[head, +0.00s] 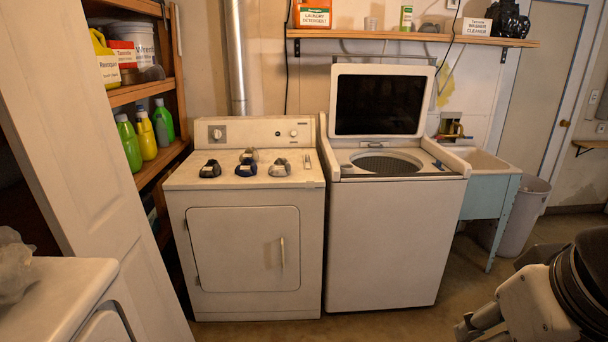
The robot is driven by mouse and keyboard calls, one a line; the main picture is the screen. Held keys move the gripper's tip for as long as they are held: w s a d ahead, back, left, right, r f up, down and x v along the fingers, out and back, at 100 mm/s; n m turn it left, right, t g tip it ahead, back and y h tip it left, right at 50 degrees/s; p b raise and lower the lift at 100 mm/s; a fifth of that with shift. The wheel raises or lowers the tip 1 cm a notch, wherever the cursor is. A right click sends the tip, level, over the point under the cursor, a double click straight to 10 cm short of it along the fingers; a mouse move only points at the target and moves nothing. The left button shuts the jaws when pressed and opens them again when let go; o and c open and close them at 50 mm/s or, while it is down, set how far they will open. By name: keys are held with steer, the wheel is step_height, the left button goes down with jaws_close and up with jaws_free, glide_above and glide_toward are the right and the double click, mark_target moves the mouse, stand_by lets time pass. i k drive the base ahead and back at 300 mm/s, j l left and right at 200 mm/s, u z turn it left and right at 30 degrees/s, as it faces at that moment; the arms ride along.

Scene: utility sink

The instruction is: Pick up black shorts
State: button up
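A small dark bundle (210,168), the blackest cloth-like item I can see, sits at the front left of the white dryer's top (185,180). It has a pale patch on it, and I cannot tell for sure that it is shorts. Beside it on the dryer are a dark blue bundle (246,169), a dark grey bundle (280,168) and a greyish one (249,154) behind. Part of my arm shows at the lower right, well apart from the dryer. I cannot make out my gripper's fingers in this view.
The washer (395,240) stands right of the dryer with its lid (380,71) up. A sink (485,165) and a grey bin (525,215) are further right. Shelves with bottles (130,142) and a white door (95,150) are left. Floor (425,312) in front is clear.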

mark_target(212, 169)
steer(key=i+u, duration=0.15)
steer(key=i, duration=0.4)
steer(key=i+l+u, duration=0.15)
steer(key=i, duration=0.45)
steer(key=i+u, duration=0.15)
steer(key=i, duration=0.4)
steer(key=i+u, duration=0.5)
steer(key=i+l+u, duration=0.2)
steer(key=i+u, duration=0.25)
steer(key=i+l+u, duration=0.3)
steer(key=u, duration=0.2)
